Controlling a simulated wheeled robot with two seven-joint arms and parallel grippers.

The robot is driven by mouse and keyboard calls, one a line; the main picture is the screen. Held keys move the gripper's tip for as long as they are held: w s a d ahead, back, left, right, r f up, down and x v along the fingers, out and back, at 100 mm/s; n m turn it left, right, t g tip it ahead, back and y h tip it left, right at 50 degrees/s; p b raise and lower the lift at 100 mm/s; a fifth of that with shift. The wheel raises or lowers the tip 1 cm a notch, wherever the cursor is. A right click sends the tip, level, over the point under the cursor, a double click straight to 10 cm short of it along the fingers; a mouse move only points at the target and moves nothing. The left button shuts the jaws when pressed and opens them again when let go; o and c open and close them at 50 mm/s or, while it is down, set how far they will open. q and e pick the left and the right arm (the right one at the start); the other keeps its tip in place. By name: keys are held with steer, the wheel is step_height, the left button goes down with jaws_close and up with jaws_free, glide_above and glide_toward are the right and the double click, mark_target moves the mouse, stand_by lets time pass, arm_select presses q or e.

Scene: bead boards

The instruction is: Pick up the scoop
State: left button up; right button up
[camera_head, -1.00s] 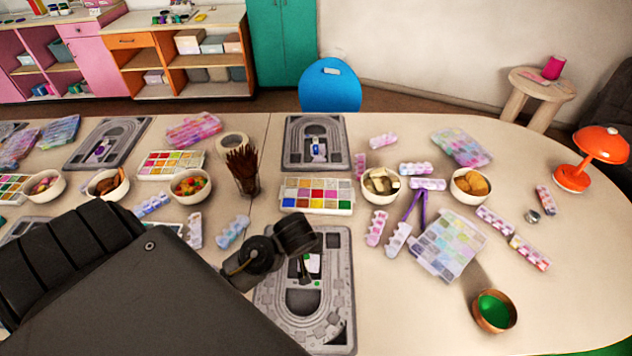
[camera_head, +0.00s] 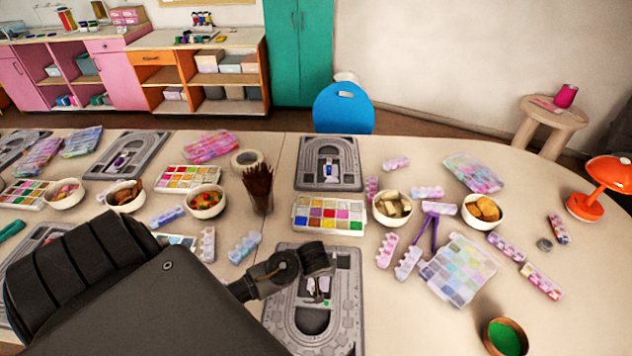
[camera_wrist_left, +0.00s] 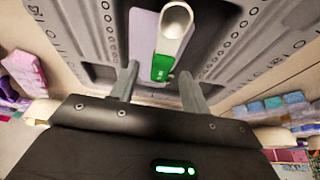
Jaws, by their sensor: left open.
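The scoop (camera_wrist_left: 172,30) has a pale, rounded hollow end and a green handle, and lies on the grey bead board (camera_wrist_left: 70,22) in the left wrist view. My left gripper (camera_wrist_left: 160,84) is open, with one finger on either side of the line of the green handle and nothing held. In the head view the left gripper (camera_head: 318,288) hangs over the middle of the near bead board (camera_head: 345,300). The scoop is mostly hidden there; only a small patch of green shows by the fingers. My right gripper is not in view.
A paint-coloured bead tray (camera_head: 328,226) and a cup of brushes (camera_head: 259,190) stand behind the board. A clear bead box (camera_head: 458,270) and a green-filled bowl (camera_head: 505,338) lie to the right.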

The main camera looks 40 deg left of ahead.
arm_select(q)
steer(key=shift+a+f, duration=0.15)
steer(key=shift+f, duration=0.2)
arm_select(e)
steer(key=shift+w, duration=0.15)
arm_select(q)
steer(key=shift+w, duration=0.1)
steer(key=c, duration=0.5)
jaws_close()
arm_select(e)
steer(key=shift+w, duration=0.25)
